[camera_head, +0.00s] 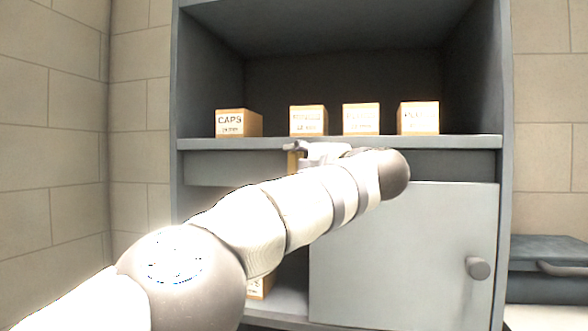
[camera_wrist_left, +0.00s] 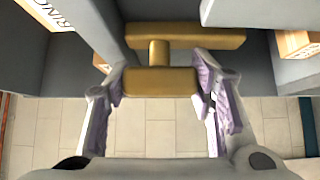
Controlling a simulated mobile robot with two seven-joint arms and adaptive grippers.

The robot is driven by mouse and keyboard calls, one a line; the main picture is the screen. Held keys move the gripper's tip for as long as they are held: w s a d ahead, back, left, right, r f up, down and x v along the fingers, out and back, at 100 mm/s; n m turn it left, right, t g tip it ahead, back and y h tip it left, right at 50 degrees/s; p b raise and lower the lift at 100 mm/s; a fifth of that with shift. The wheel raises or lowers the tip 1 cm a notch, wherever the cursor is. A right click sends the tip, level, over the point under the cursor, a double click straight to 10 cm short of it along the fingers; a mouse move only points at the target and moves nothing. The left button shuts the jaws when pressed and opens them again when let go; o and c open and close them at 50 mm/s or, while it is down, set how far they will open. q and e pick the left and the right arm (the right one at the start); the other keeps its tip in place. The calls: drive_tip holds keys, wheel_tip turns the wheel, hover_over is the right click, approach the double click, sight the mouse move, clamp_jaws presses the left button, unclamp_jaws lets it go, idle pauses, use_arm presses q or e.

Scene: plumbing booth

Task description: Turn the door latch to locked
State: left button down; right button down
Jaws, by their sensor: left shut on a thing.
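A brass T-shaped handle (camera_wrist_left: 160,80), with a bar, a short stem and a wider brass piece behind it, lies between the fingers of my left gripper (camera_wrist_left: 160,88) in the left wrist view. The gripper is shut on its near bar, one finger at each end. In the head view the left gripper (camera_head: 312,155) is just below the shelf edge, and a bit of the brass (camera_head: 293,163) shows beside it. The cabinet door (camera_head: 400,260) looks closed, with a grey round knob (camera_head: 479,267) near its right edge. I cannot tell which fitting is the latch.
Several labelled boxes, one reading CAPS (camera_head: 238,123), stand on the shelf (camera_head: 340,142) above. Another box (camera_head: 260,285) is low in the open left part, partly behind my arm. A dark case (camera_head: 548,268) stands at the right.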

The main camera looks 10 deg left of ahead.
use_arm(q)
drive_tip(key=shift+r, duration=0.1)
idle(0.5)
drive_tip(key=c, duration=0.7)
unclamp_jaws()
drive_tip(key=v, duration=1.2)
